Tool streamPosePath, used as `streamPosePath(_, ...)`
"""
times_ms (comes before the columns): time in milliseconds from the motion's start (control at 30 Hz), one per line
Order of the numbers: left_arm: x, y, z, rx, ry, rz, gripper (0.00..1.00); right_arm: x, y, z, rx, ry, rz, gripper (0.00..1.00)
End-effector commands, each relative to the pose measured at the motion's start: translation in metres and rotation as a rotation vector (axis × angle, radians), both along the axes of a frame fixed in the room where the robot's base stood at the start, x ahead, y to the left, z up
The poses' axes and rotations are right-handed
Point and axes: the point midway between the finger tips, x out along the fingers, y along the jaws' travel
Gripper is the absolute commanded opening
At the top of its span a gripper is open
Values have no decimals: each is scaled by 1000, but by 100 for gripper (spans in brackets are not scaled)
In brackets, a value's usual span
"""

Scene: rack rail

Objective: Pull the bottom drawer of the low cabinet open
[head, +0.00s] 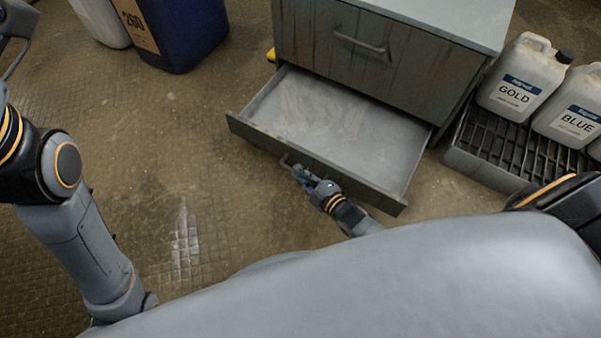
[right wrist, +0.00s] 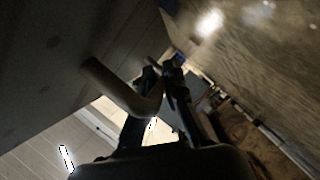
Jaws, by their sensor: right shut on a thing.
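The low cabinet (head: 385,60) is grey and stands at the top middle of the head view. Its bottom drawer (head: 335,125) is pulled well out, and its inside looks empty. The upper drawer, with a bar handle (head: 360,43), is shut. My right gripper (head: 298,172) is at the front of the bottom drawer, shut on its handle (head: 287,161). In the right wrist view the curved handle bar (right wrist: 125,92) runs to the fingers (right wrist: 165,70). My left arm is at the left edge, and its gripper fingers are out of view.
A blue drum (head: 185,30) and a white container (head: 100,20) stand at the top left. White jugs marked GOLD (head: 522,75) and BLUE (head: 570,110) stand on a grated tray (head: 480,165) right of the drawer. The floor left of the drawer is clear.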

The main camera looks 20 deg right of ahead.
Motion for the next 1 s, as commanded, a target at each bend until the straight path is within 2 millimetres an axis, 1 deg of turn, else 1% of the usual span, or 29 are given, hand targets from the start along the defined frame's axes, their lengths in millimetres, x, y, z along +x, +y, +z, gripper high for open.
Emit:
streamPosePath(233, 0, 0, 0, 0, 1, -1, 40, 0, 0, -1, -1, 1, 0, 0)
streamPosePath(267, 0, 0, 0, 0, 1, -1, 40, 0, 0, -1, -1, 1, 0, 15)
streamPosePath(300, 0, 0, 0, 0, 1, -1, 40, 0, 0, 0, -1, 1, 0, 23)
streamPosePath(367, 0, 0, 0, 0, 1, -1, 40, 0, 0, 0, -1, 1, 0, 34)
streamPosePath(633, 1, 0, 0, -1, 3, 0, 40, 0, 0, 0, 0, 0, -1, 34)
streamPosePath(733, 2, 0, 0, -2, 4, 0, 40, -4, -1, 0, -1, 1, 0, 34)
streamPosePath(867, 1, 0, 0, -2, 3, 0, 40, -19, -6, 3, -1, 3, 0, 34)
streamPosePath(1000, 1, 0, 0, -2, 2, 0, 40, -45, -15, 9, 0, 5, 0, 34)
